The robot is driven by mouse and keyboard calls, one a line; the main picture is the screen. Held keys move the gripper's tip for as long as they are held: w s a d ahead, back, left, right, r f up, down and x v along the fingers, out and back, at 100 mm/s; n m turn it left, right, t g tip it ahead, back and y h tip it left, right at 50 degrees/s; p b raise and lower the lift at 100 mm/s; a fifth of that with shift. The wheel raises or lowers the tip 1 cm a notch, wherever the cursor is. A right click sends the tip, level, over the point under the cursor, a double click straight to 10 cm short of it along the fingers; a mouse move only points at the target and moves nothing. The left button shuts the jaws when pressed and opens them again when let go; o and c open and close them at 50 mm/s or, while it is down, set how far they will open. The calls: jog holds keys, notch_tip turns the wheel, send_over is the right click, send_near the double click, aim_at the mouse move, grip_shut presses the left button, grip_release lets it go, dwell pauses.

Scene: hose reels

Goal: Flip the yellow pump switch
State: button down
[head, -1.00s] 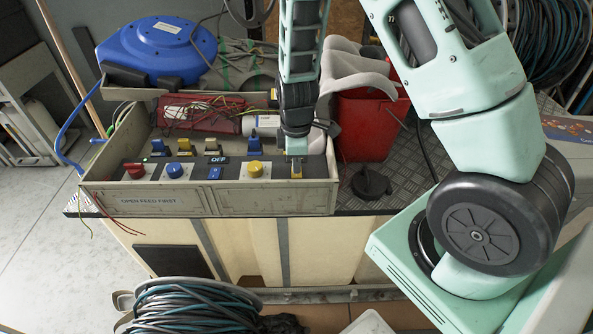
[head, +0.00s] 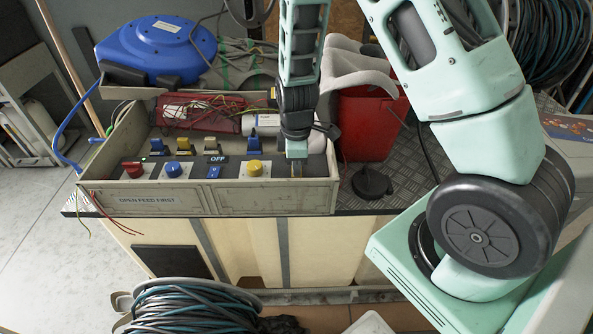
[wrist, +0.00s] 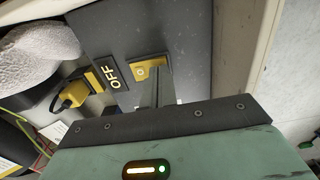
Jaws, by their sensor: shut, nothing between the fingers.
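A row of small toggles stands on the panel of the open control box (head: 270,197) in the head view. One is a yellow toggle switch (head: 184,145), left of the OFF label (head: 217,159). A round yellow knob (head: 254,168) is on the front strip. My gripper (head: 296,171) points down over the right end of the strip, right of the knob, shut and empty. In the wrist view a flat yellow part (wrist: 149,68) lies by the fingertips (wrist: 162,88), beside an OFF label (wrist: 114,76). I cannot tell whether the fingers touch it.
The strip also has a red knob (head: 133,169) and a blue knob (head: 173,170). A blue hose reel (head: 158,45), loose wires and a red bucket (head: 368,120) crowd the area around the box. A black round cap (head: 371,183) lies right of it.

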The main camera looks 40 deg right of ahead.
jog(key=shift+f, duration=0.25)
jog(key=shift+r+p, duration=2.85)
jog(key=shift+r, duration=0.75)
